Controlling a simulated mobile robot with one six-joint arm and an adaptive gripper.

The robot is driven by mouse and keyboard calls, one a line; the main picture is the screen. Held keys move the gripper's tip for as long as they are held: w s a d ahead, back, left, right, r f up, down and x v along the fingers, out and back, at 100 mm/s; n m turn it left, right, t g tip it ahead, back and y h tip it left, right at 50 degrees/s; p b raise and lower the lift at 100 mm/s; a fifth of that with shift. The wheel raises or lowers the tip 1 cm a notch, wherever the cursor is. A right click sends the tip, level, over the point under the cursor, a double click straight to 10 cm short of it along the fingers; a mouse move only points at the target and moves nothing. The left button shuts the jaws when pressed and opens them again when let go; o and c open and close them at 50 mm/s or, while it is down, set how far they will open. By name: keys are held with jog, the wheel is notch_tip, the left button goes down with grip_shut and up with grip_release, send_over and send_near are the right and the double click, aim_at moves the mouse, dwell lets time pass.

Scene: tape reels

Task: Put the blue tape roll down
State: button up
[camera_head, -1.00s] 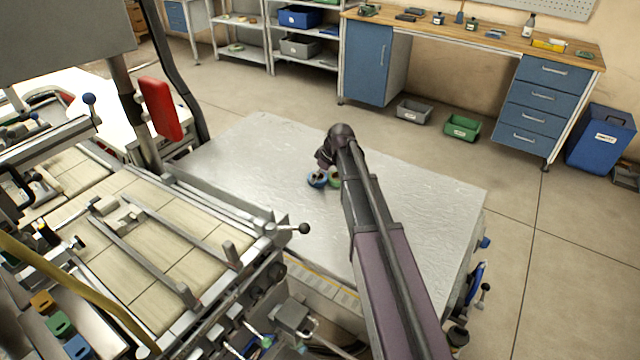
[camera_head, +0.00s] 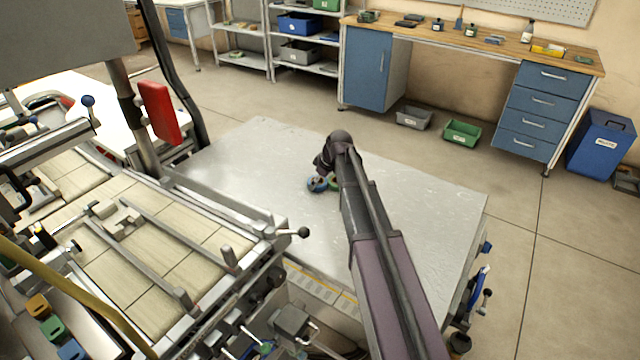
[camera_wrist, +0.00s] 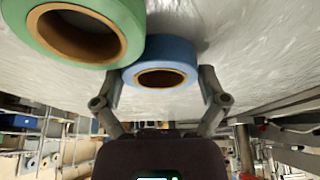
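The blue tape roll (camera_head: 316,185) is on the grey metal table (camera_head: 420,210), beside and apparently touching the green tape roll (camera_head: 334,183). In the wrist view the blue roll (camera_wrist: 160,62) is between the two fingers of my gripper (camera_wrist: 161,85), and the larger green roll (camera_wrist: 85,30) is at its upper left. The fingers are spread on either side of the blue roll, with a narrow gap at the right finger; contact at the left finger is hard to tell. In the head view my arm hides the fingers.
The machine with the tan tiled bed (camera_head: 150,250) stands left of the table. The table top around the rolls is mostly clear. A workbench (camera_head: 470,40), a grey bin (camera_head: 414,118) and a green bin (camera_head: 462,133) are farther back.

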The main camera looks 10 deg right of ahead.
jog(key=shift+c, duration=0.8)
jog(key=shift+r, duration=0.15)
notch_tip(320, 180, up, 3)
jog(key=p, duration=0.3)
jog(key=r+p, duration=0.2)
send_over(329, 222)
jog(key=shift+f, duration=0.15)
jog(key=shift+r+p, duration=1.15)
